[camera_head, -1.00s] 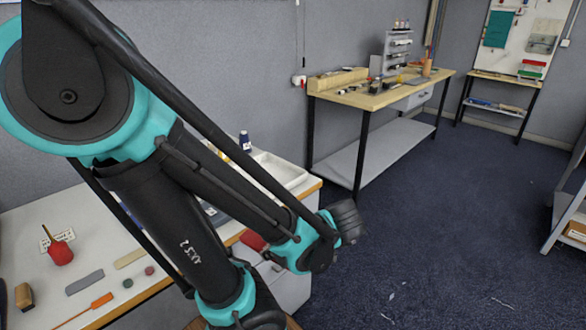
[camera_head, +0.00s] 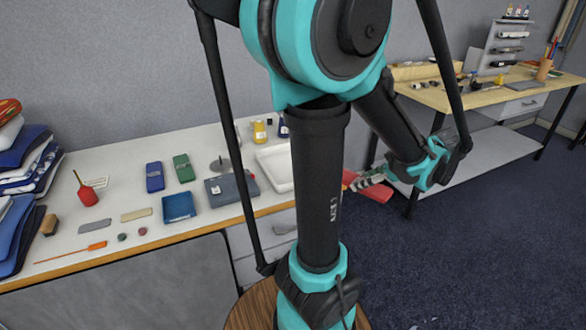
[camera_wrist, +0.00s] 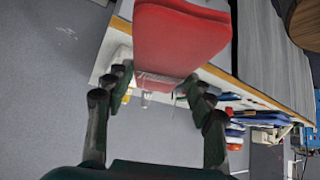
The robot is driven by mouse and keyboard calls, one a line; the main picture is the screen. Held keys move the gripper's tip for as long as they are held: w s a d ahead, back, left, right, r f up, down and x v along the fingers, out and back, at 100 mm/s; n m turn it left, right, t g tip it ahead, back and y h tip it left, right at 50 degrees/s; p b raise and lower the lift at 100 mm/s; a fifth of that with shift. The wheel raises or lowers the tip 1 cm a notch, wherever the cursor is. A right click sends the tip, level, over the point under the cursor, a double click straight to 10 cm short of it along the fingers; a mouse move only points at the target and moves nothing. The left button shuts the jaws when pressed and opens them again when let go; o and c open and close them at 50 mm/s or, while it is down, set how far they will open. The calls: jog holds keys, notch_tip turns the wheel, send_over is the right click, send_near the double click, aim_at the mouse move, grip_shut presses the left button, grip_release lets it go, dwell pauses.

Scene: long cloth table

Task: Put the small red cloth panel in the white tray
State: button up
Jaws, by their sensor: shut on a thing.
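The small red cloth panel (camera_head: 374,190) hangs from my gripper (camera_head: 364,180) in the head view, out beyond the right end of the long table. In the wrist view the red panel (camera_wrist: 180,45) fills the upper middle, past the fingertips of my gripper (camera_wrist: 156,84), which is shut on it. The white tray (camera_head: 268,172) is on the right end of the table in the head view. My arm hides its right part, and the part I see looks empty. The panel is apart from the tray, to its right.
On the table (camera_head: 120,188) are a blue tray (camera_head: 179,207), a grey case (camera_head: 225,190), a red oil can (camera_head: 86,195) and bottles (camera_head: 260,131) behind the white tray. Folded cloths (camera_head: 22,190) are stacked at left. A workbench (camera_head: 470,100) stands at right. Floor between is clear.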

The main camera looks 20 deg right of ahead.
jog(key=w+a+r+n+g+y, duration=0.1)
jog(key=w+a+r, duration=0.2)
jog(key=w, duration=0.7)
jog(key=w+a+r+n+y, duration=0.1)
jog(key=w+a+r+n, duration=0.15)
jog(key=w, duration=0.85)
jog(key=w+a+r+n+g+y, duration=0.1)
jog(key=w+a+r, duration=0.2)
jog(key=w, duration=0.7)
notch_tip(320, 180, down, 19)
jog(key=o, duration=1.3)
jog(key=shift+f, duration=0.1)
